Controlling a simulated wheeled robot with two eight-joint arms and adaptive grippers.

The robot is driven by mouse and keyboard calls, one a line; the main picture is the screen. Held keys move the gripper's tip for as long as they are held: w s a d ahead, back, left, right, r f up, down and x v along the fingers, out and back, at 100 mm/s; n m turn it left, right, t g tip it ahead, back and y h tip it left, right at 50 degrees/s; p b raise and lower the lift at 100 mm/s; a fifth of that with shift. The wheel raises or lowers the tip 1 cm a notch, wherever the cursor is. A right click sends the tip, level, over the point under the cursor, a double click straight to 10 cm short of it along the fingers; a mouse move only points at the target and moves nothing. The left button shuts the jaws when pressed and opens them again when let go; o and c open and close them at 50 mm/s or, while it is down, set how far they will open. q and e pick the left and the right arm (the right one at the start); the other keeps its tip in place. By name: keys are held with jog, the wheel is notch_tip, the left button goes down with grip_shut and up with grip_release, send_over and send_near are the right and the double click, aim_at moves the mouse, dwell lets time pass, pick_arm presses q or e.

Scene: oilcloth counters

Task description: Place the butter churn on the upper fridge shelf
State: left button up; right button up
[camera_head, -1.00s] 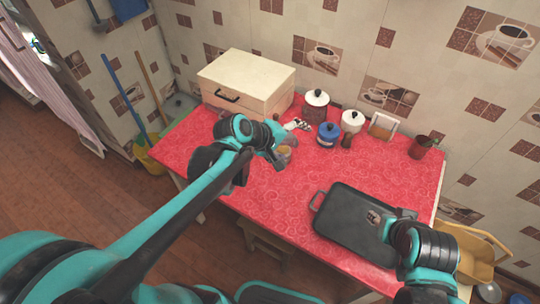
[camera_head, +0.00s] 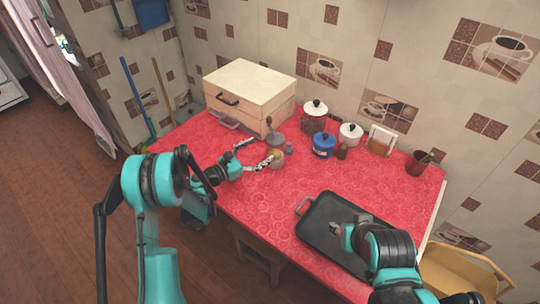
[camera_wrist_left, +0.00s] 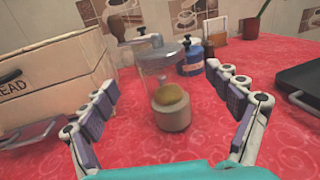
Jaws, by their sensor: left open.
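The butter churn (camera_head: 276,140) stands on the red counter (camera_head: 225,165) in front of the bread box. In the left wrist view the churn (camera_wrist_left: 160,68) is a clear jar with a grey lid and a wooden-knobbed crank. A tan lump shows in its lower part. My left gripper (camera_head: 258,153) is open; in the left wrist view its spread fingers (camera_wrist_left: 168,110) stand either side of the churn, which is ahead of them and not gripped. My right gripper (camera_head: 338,229) is over the black pan; its fingers are too small to judge. No fridge shelf is clearly visible.
The cream bread box (camera_head: 250,85) stands behind the churn. Canisters, including a blue one (camera_head: 323,144), stand to its right. The black pan (camera_head: 320,248) lies at the front right. A brown cup (camera_head: 417,163) stands far right. The counter's middle is clear.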

aim_at(275, 142)
pick_arm(q)
jog(key=b+x, duration=0.2)
jog(key=x, duration=0.5)
jog(key=shift+d+b, duration=0.1)
jog(key=shift+b, duration=0.2)
jog(key=c, duration=2)
